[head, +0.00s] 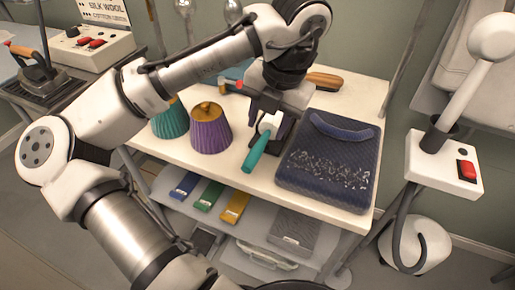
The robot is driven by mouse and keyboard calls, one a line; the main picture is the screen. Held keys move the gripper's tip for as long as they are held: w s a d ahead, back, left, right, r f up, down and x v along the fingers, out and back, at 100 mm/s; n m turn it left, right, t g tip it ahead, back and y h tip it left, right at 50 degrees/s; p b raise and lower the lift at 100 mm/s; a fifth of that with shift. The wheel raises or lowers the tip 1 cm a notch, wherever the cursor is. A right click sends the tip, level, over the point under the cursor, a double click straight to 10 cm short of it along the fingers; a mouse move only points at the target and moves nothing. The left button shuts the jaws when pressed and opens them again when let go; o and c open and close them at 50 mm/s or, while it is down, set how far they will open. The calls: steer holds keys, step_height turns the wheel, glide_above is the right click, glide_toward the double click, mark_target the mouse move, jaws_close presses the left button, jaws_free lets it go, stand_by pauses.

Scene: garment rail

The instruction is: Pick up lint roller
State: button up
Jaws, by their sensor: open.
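The lint roller (256,151), with a teal handle and a white head, lies on the pale tabletop between a purple fluted object and a dark blue quilted pad. Its handle points toward the front edge of the table. My gripper (272,120) is directly above the white end, pointing down, with open jaws. It hides part of the roller's far end. I cannot tell whether the fingers touch the roller.
The purple fluted object (210,130) and a teal one (170,119) stand left. The quilted pad (328,165) lies right, bearing pale specks and a blue curved piece (342,127). A wooden-handled brush (325,80) lies behind. A steamer stand (445,165) is at far right.

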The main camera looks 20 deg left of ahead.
mark_target(258, 147)
steer(key=f, duration=0.2)
steer(key=a+f, duration=0.1)
steer(key=f, duration=0.2)
steer(key=a+f, duration=0.1)
steer(key=f, duration=0.2)
steer(key=shift+w+f, duration=0.15)
steer(key=shift+w, duration=0.1)
jaws_close()
